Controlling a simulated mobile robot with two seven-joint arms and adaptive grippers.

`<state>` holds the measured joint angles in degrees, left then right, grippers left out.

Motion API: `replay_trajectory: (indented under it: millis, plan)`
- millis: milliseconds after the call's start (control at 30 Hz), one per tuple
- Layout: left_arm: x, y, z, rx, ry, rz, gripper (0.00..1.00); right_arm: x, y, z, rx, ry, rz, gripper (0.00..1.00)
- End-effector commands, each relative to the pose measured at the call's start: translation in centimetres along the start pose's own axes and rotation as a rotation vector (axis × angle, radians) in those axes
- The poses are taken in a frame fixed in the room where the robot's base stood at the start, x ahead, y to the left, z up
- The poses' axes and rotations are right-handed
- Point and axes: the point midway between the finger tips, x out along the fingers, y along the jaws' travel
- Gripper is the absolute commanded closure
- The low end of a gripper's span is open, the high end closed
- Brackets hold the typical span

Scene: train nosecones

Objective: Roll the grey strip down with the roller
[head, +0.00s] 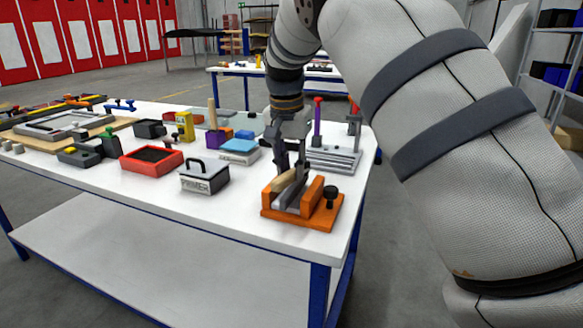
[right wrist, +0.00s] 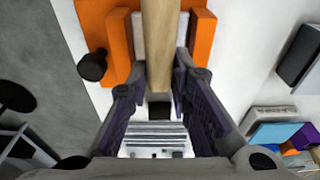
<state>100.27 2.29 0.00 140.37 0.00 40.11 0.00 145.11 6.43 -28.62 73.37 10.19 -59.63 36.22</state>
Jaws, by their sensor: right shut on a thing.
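An orange fixture (head: 324,214) with upright orange walls sits at the front right corner of the white table. A grey strip (head: 293,199) lies in its channel; a pale part of the channel shows beside the roller in the right wrist view. My right gripper (head: 289,172) points down over the fixture. It is shut on the wooden roller (head: 283,181), which also shows between the fingertips in the right wrist view (right wrist: 160,40). The roller lies along the channel; I cannot tell whether it touches the strip. My left gripper is not in view.
A black knob (head: 331,194) stands on the fixture's right side. A primer box (head: 204,178) with a handle and a red tray (head: 151,160) stand to the left. A grey metal stand (head: 333,158) is behind. The front table edge is clear.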

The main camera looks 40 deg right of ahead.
Motion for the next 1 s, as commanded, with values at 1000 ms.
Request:
replay_trajectory:
  millis: [1000]
  plan:
    - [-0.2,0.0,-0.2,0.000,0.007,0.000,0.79,-6.0,0.0,-1.0,0.000,0.003,-0.002,1.00]
